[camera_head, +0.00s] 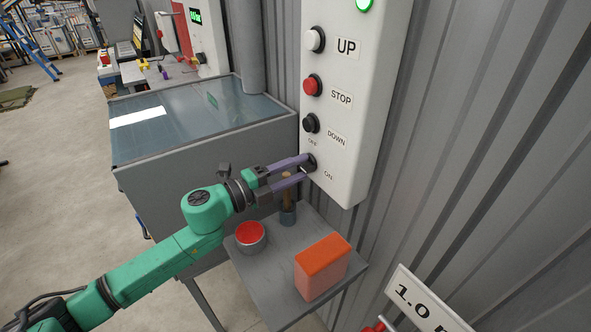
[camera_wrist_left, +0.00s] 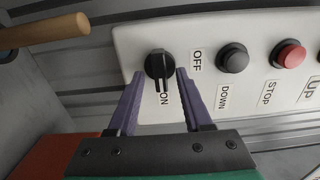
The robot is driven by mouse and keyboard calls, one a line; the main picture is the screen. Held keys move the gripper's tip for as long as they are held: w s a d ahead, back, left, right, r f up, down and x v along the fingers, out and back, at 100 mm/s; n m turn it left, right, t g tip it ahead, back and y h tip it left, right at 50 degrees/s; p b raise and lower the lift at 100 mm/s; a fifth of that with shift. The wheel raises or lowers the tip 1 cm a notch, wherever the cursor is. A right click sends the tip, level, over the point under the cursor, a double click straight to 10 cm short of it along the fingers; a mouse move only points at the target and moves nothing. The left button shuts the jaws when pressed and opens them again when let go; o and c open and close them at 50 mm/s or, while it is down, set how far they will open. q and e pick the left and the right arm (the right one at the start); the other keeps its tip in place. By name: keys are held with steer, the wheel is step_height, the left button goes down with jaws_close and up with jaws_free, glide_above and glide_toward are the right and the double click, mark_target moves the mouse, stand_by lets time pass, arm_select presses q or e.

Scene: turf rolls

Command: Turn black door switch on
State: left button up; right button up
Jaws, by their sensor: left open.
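The black door switch (camera_head: 311,160) is a rotary knob at the bottom of the white control box (camera_head: 345,180), with OFF and ON labels beside it. In the left wrist view, the switch (camera_wrist_left: 160,65) has its raised bar running down towards the ON label (camera_wrist_left: 165,98), with the OFF label (camera_wrist_left: 197,60) to its right. My left gripper (camera_head: 304,167) is open, its purple fingers at the box, one on each side of the switch. In the left wrist view the fingertips (camera_wrist_left: 160,74) flank the knob; contact cannot be told. My right gripper is out of view.
Black DOWN (camera_head: 311,123), red STOP (camera_head: 312,85) and white UP (camera_head: 314,39) buttons sit above the switch. A grey cabinet (camera_head: 190,160) stands left.

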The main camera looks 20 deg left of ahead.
arm_select(q)
steer(key=shift+s+a+f, duration=0.1)
steer(key=shift+s+a, duration=0.1)
steer(key=shift+a, duration=0.05)
steer(key=b+v, duration=0.2)
steer(key=v, duration=1.2)
steer(key=shift+b, duration=0.3)
